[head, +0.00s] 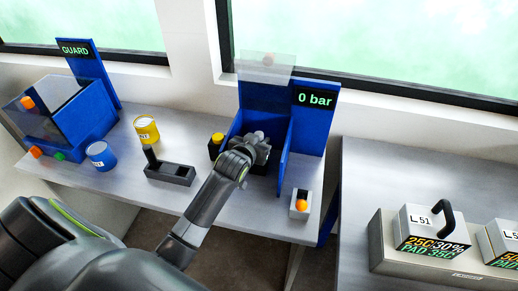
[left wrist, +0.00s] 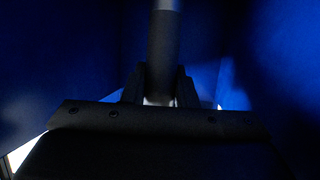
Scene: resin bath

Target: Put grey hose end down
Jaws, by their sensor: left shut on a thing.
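My left gripper (head: 259,147) reaches into the open-fronted blue booth (head: 284,158) below the "0 bar" display. In the left wrist view its two dark fingers (left wrist: 160,88) are shut on the grey hose end (left wrist: 164,45), a dark cylinder with a lighter grey part at the top of the picture. Blue walls stand on both sides of it there. In the head view the gripper and wrist hide most of the hose end. I cannot tell whether it touches the booth floor. My right gripper is not in view.
A clear panel (head: 266,68) stands above the booth. A black-and-yellow part (head: 217,140) is left of it, and an orange-button box (head: 300,204) right. A black lever block (head: 169,173), yellow can (head: 146,129), blue can (head: 101,155) and guard box (head: 76,118) stand left.

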